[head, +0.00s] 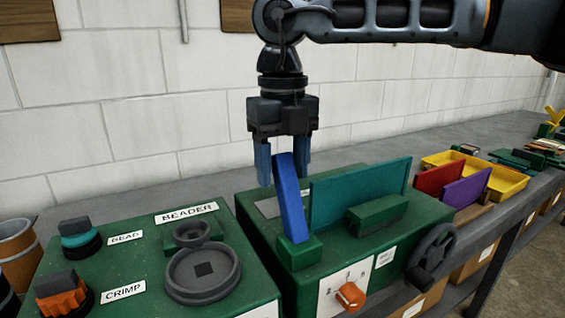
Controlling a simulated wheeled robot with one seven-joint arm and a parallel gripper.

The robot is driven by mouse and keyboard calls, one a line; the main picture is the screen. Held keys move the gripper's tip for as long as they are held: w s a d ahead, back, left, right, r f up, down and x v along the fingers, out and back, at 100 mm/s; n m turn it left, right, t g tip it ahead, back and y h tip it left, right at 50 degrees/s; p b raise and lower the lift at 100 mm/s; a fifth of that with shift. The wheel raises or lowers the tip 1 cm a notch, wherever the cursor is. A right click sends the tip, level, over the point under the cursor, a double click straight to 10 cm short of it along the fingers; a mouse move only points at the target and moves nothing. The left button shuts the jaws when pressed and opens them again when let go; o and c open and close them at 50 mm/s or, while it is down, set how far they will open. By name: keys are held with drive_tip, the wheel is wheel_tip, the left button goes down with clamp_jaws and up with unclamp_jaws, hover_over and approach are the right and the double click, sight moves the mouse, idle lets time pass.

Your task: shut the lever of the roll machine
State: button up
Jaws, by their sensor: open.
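The roll machine (349,283) is a green box on the bench, with an orange knob, a dark handwheel and an upright teal plate on it. Its lever (290,200) is a blue bar standing nearly upright, leaning slightly left, on a small green block (299,252) at the left front of the top. My gripper (284,170) points down above the machine. Its two blue fingers are apart, and the lever's upper end shows between them in the picture. I cannot tell whether a finger touches the lever.
The beader machine (125,262) stands close on the left, with round dies on top. The teal plate (355,195) and a green block (377,213) sit right of the lever. A yellow tray (500,178) with red and purple panels is farther right. A white block wall stands behind.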

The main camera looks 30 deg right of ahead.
clamp_jaws()
idle(0.4)
